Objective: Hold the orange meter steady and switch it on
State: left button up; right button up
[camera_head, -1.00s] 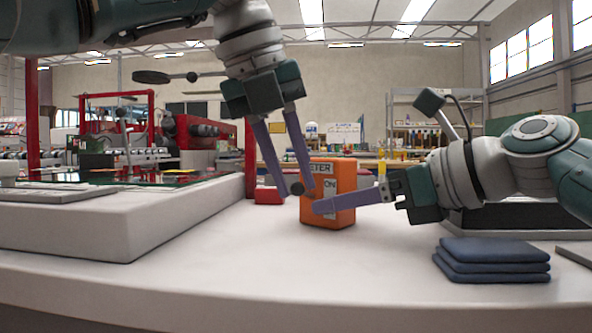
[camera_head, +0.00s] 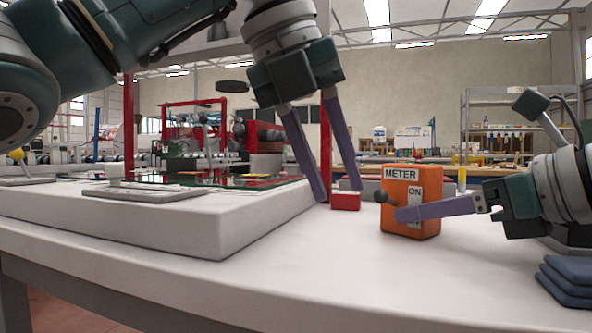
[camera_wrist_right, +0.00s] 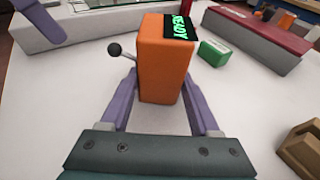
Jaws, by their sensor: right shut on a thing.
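The orange meter (camera_head: 399,221) stands upright on the white table, with METER and ON labels on its face. The right wrist view shows its top, with a green READY display (camera_wrist_right: 178,27). A lever with a dark ball knob (camera_head: 380,196) sticks out on its left side; the knob shows in the right wrist view too (camera_wrist_right: 114,49). My right gripper (camera_head: 400,213) is shut on the meter, one finger on each side. My left gripper (camera_head: 338,193) is open and empty, fingers pointing down, left of the knob and apart from it.
A small red block (camera_head: 345,201) lies behind the left fingertips. A thick white slab (camera_head: 200,228) fills the table's left side. Folded blue cloths (camera_head: 569,280) lie at front right. The right wrist view shows a green box (camera_wrist_right: 214,53) beside the meter.

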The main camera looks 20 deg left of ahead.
pick_arm(q)
jog(key=s+a, duration=0.2)
jog(key=s, duration=0.1)
jog(key=s+a, duration=0.1)
jog(key=s, duration=0.1)
jog(key=shift+a, duration=0.25)
pick_arm(e)
jog(key=o, duration=1.1)
jog(key=shift+c, duration=0.2)
